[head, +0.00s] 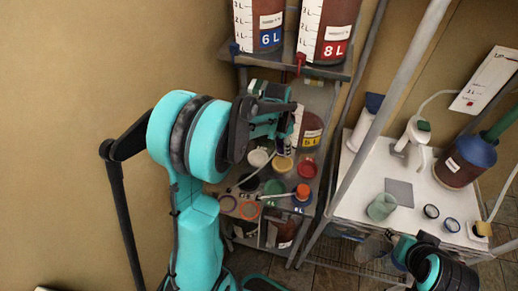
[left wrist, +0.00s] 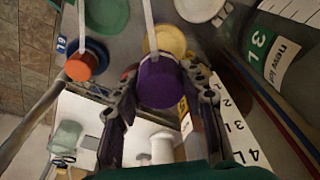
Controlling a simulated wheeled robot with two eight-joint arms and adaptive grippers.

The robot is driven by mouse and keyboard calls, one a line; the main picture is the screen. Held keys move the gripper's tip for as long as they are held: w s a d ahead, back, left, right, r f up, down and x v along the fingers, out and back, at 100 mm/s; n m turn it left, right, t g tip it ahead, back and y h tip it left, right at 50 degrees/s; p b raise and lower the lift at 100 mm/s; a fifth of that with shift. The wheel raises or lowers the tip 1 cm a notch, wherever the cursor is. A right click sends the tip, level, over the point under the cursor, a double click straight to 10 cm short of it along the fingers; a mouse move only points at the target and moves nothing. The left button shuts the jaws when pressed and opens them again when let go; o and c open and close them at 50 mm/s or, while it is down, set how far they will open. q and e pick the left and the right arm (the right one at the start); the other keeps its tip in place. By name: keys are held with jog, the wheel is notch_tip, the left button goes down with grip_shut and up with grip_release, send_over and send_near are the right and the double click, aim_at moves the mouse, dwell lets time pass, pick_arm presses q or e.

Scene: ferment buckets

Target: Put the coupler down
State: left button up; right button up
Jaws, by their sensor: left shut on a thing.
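My left gripper (head: 285,143) is over the metal shelf unit in the head view. In the left wrist view, the fingers (left wrist: 158,100) are shut on a purple cylindrical piece, which I take as the coupler (left wrist: 162,84). A white tube runs up from it. A yellow lid (left wrist: 166,40) lies just beyond it; I cannot tell whether they touch. In the head view the coupler is mostly hidden by the gripper. My right gripper (head: 398,250) is low at the right, by the white table's front edge; its fingers are too small and dark to read.
An orange cap (head: 303,191) with a white tube lies among several coloured lids on the shelf. Buckets marked 6 L (head: 262,28) and 8 L (head: 327,30) stand on the upper shelf. A white table (head: 345,203) at right holds a green cup (head: 381,207) and a blue-topped bucket (head: 464,162).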

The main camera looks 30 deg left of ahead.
pick_arm(q)
jog(key=b, duration=0.1)
send_over(259, 158)
jog(key=f, duration=0.5)
jog(key=shift+s+d+f, duration=0.1)
jog(key=shift+d+f, duration=0.1)
jog(key=shift+f, duration=0.15)
jog(key=shift+s+a+f, duration=0.1)
jog(key=shift+a+f, duration=0.05)
jog(key=shift+a, duration=0.1)
jog(key=shift+s+f, duration=0.1)
jog(key=shift+a+f+b, duration=0.1)
jog(key=shift+f+b, duration=0.3)
jog(key=shift+f, duration=1.55)
jog(key=shift+f, duration=0.15)
jog(key=o, duration=1.3)
